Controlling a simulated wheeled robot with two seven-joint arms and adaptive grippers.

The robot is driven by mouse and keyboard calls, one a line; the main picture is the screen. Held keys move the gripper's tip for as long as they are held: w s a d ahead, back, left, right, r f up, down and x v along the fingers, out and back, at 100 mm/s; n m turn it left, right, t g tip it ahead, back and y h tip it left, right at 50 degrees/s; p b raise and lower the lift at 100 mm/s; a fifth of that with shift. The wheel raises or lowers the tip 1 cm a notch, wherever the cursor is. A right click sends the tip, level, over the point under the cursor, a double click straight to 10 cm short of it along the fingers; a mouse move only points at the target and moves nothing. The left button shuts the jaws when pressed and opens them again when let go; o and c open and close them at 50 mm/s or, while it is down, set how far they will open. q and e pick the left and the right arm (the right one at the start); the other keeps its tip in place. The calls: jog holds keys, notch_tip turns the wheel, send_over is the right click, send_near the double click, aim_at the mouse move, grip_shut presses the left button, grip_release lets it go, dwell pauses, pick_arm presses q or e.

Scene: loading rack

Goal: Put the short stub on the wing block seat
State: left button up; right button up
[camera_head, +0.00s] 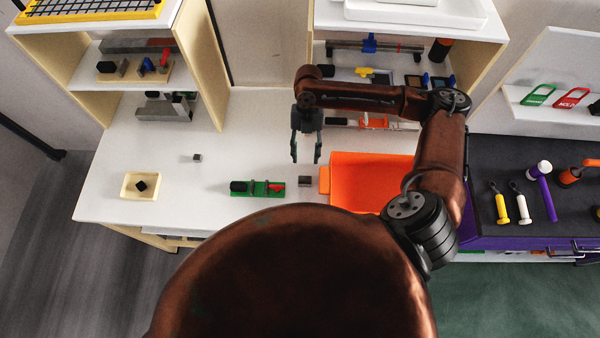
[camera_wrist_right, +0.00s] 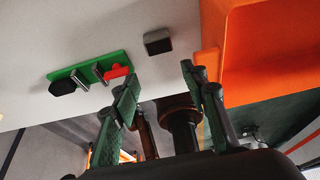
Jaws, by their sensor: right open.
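A small dark grey block (camera_head: 305,181) lies on the white table just left of the orange bin; it also shows in the right wrist view (camera_wrist_right: 157,42). A smaller grey piece (camera_head: 197,158) lies further left. I cannot tell which is the short stub. A green block (camera_head: 260,194) carries black, silver and red parts; it may be the wing block and also shows in the right wrist view (camera_wrist_right: 62,75). My right gripper (camera_head: 306,160) is open and empty above the table, behind the dark grey block, fingers pointing down. My left gripper is not seen.
The orange bin (camera_head: 370,170) stands right of the blocks. A cream tray (camera_head: 130,194) holding a black piece is at the left. Shelves (camera_head: 195,70) stand at the back. Hand tools lie on the dark bench (camera_head: 510,160) at right. The table's left middle is mostly clear.

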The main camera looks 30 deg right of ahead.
aim_at(305, 178)
jog(key=b+x, duration=0.1)
jog(key=x, duration=0.3)
jog(key=w+b+x, duration=0.1)
jog(key=x, duration=0.3)
jog(key=d+b+x, duration=0.1)
jog(key=x, duration=0.3)
jog(key=shift+w+f, duration=0.15)
jog(key=shift+f, duration=0.2)
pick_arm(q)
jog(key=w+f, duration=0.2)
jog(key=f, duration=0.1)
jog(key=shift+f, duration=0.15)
pick_arm(e)
jog(key=shift+c, duration=0.3)
jog(key=c, duration=0.9)
jog(key=shift+r, duration=0.1)
jog(key=shift+c, duration=0.2)
jog(key=shift+r, duration=0.1)
